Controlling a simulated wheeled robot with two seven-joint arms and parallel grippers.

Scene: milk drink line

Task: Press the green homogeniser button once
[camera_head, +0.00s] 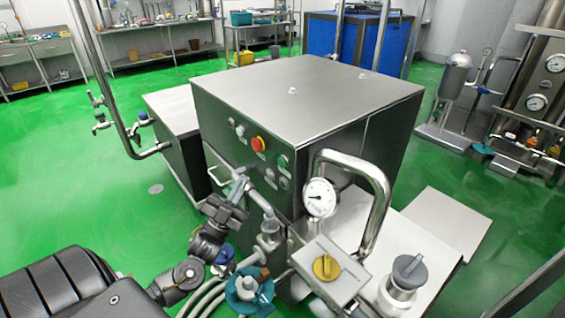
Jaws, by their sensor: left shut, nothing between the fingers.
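The green button (283,161) is on the front panel of the steel homogeniser cabinet (300,88), right of the red stop knob. My left gripper (238,203) is dark and comes in from the lower left. It is shut and empty, in front of the cabinet, below and left of the green button in the picture. It appears apart from the button. Pipework near the gripper makes its fingertips hard to make out. My right gripper is not in view.
A red knob on a yellow ring (258,144) sits beside the green button. Just right of the panel stand a pressure gauge (320,197), a bent steel pipe (383,195) and a yellow knob (326,267). A teal handwheel (249,290) and hoses are below. Green floor (110,190) is open at left.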

